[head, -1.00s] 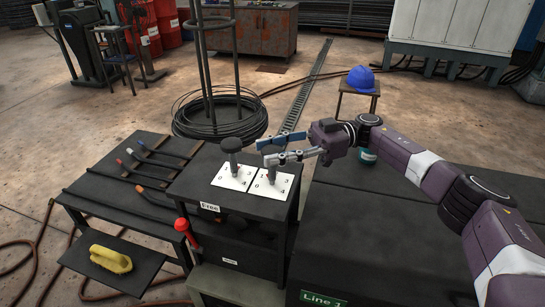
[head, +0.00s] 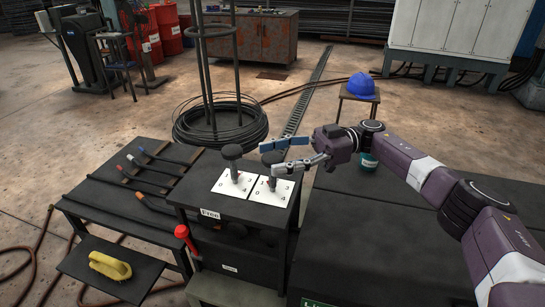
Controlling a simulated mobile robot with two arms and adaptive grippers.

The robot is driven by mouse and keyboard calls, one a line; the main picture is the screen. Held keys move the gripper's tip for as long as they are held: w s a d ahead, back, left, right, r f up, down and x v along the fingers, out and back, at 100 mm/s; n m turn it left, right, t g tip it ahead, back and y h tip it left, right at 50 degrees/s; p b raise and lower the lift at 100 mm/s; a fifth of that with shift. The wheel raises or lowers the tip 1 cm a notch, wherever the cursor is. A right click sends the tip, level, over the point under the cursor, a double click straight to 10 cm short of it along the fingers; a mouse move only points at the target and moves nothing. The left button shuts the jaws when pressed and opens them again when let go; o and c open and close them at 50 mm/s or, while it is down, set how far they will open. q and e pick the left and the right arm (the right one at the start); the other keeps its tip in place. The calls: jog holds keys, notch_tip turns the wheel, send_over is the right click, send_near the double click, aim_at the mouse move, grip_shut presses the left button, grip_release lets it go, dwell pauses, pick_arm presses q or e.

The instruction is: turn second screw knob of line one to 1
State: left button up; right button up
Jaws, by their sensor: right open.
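Two dark screw knobs stand upright on white numbered plates on a black stand top. The left knob is (head: 232,154); the second, right knob (head: 272,160) stands on the right plate (head: 284,190). My right gripper (head: 270,157) is open, reaching in from the right, with one finger behind and one in front of the second knob's head. I cannot tell whether either finger touches it. The fingers and knob hide part of the right plate, and the knob's setting is too small to read. My left gripper is not in view.
A label reading "Free" (head: 210,214) is on the stand's front edge. A red handle (head: 184,235) sticks out at its left front. A low rack with several colour-tipped tools (head: 137,199) and a yellow brush (head: 110,265) are at left.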

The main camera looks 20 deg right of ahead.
jog(key=d, duration=0.6)
jog(key=shift+w+d, duration=0.15)
jog(key=shift+d, duration=0.1)
